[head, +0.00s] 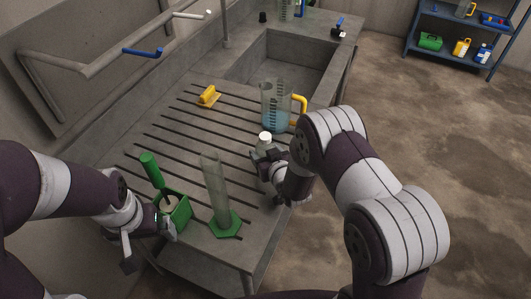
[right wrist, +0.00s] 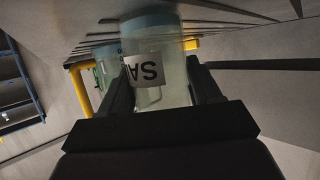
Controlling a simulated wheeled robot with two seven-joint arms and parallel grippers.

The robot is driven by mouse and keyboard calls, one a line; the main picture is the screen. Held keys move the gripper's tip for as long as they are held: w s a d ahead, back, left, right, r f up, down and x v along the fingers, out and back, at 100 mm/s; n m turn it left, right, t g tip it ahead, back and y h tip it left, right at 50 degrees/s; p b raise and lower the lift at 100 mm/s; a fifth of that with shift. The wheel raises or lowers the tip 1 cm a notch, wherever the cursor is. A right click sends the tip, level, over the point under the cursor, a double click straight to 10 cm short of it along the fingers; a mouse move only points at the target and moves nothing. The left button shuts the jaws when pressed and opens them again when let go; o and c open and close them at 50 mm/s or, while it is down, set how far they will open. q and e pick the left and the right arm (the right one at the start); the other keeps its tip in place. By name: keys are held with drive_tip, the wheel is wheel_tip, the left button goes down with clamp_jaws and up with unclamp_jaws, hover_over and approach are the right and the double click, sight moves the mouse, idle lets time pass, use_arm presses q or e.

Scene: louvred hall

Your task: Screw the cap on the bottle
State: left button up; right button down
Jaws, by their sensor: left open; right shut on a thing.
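A clear bottle (head: 264,147) with a white top (head: 265,136) stands upright near the front edge of the bench. My right gripper (head: 264,158) is shut around its body. In the right wrist view the bottle (right wrist: 158,95) sits between both fingers, with a white label and pale blue liquid. I cannot tell whether the white top is a cap seated on the neck, or how tight it is. My left gripper (head: 147,238) is open at the bench's near left, beside a green holder (head: 178,212). It looks empty, and no separate cap shows.
A jug (head: 275,104) of blue liquid with a yellow handle stands just behind the bottle. A tall clear cylinder (head: 215,188) on a green base stands between my grippers. A yellow object (head: 208,97) lies on the grooved bench (head: 190,125). A sink (head: 285,65) is behind.

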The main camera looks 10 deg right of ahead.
drive_tip(key=shift+c, duration=1.1)
unclamp_jaws()
drive_tip(key=shift+f, duration=0.1)
drive_tip(key=shift+s+r, duration=0.2)
drive_tip(key=shift+r, duration=0.1)
drive_tip(key=v, duration=1.1)
drive_tip(key=shift+s+r, duration=0.15)
drive_tip(key=shift+s, duration=0.1)
drive_tip(key=shift+d, duration=0.15)
drive_tip(key=s+d+r+m+g+h, duration=0.1)
drive_tip(key=s+d+r+g, duration=0.1)
drive_tip(key=s+g, duration=0.4)
drive_tip(key=s+d+r+m+g+h, duration=0.1)
drive_tip(key=s+d+r+g, duration=0.1)
drive_tip(key=s+g, duration=0.4)
drive_tip(key=shift+s+d+r+h, duration=0.3)
drive_tip(key=shift+s+d, duration=0.2)
drive_tip(key=shift+s, duration=0.7)
